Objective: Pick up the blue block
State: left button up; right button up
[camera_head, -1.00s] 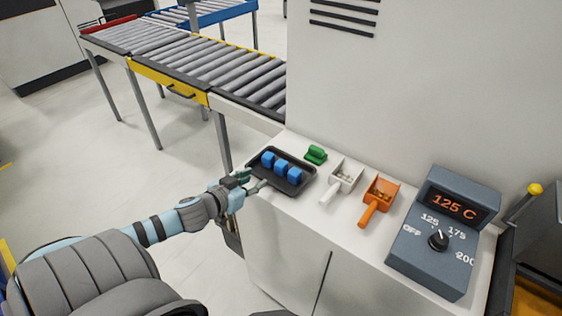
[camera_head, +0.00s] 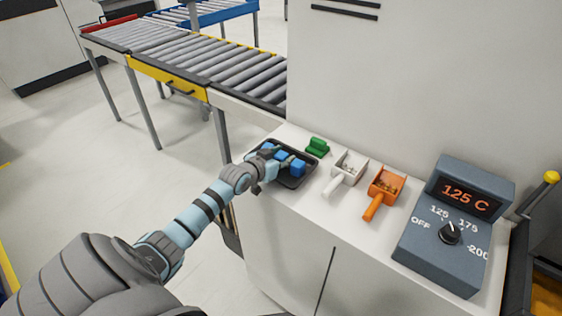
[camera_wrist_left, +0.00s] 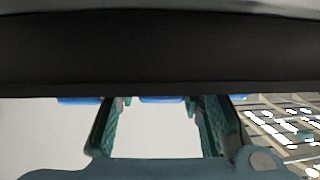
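Blue blocks sit in a row in a black tray (camera_head: 312,163) on the white cabinet top. The right block (camera_head: 298,169) shows clearly; the middle (camera_head: 281,155) and far-left ones (camera_head: 267,146) are partly covered by my left gripper (camera_head: 276,164), which is over the tray's near side. In the left wrist view the two green fingers (camera_wrist_left: 158,125) are spread apart. A strip of the middle blue block (camera_wrist_left: 162,100) shows in the gap between them, with other blue strips outside. A dark band hides the rest, so contact cannot be told. My right gripper is not in view.
A tall white wall stands behind. A roller conveyor (camera_head: 205,62) is at the back left.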

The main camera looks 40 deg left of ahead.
aim_at(281, 154)
pick_arm(q)
jog(key=shift+s+r, duration=0.1)
jog(key=shift+s, duration=0.05)
jog(key=c, duration=0.8)
jog(key=shift+r, duration=0.1)
jog(key=shift+r, duration=0.3)
notch_tip(281, 154, up, 19)
jog(key=shift+r+p, duration=0.1)
jog(key=shift+p, duration=1.05)
